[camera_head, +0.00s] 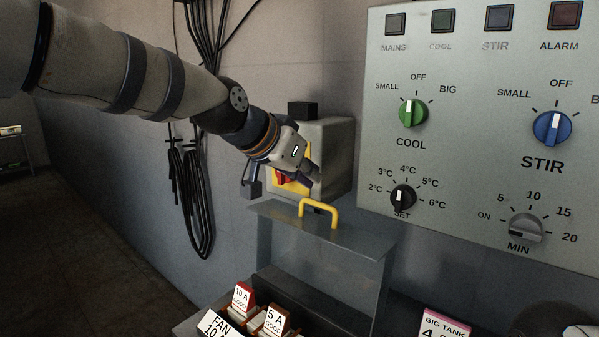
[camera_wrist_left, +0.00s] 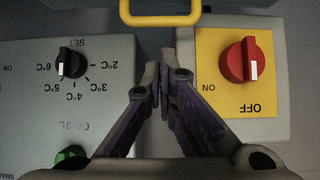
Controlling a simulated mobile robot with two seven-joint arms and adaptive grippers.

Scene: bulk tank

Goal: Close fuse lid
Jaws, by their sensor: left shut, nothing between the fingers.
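The fuse lid (camera_head: 335,266) is a see-through grey cover, raised and standing up behind the fuses. A yellow handle (camera_head: 318,212) is at its top edge. The handle also shows at the top of the left wrist view (camera_wrist_left: 160,14). My left gripper (camera_head: 314,182) is shut and empty, just above the handle in the head view and apart from it in the wrist view. Its closed fingertips (camera_wrist_left: 161,72) point toward the handle. Fuses labelled 10 A (camera_head: 242,296) and 5 A (camera_head: 276,321) sit below the lid. My right gripper is not in view.
A grey box with a red rotary switch (camera_wrist_left: 237,63) on a yellow plate is on the wall behind my gripper. A control panel (camera_head: 475,190) with knobs and lamps is on the right. Black cables (camera_head: 190,200) hang at left. A pink-topped label (camera_head: 445,324) stands at the bottom.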

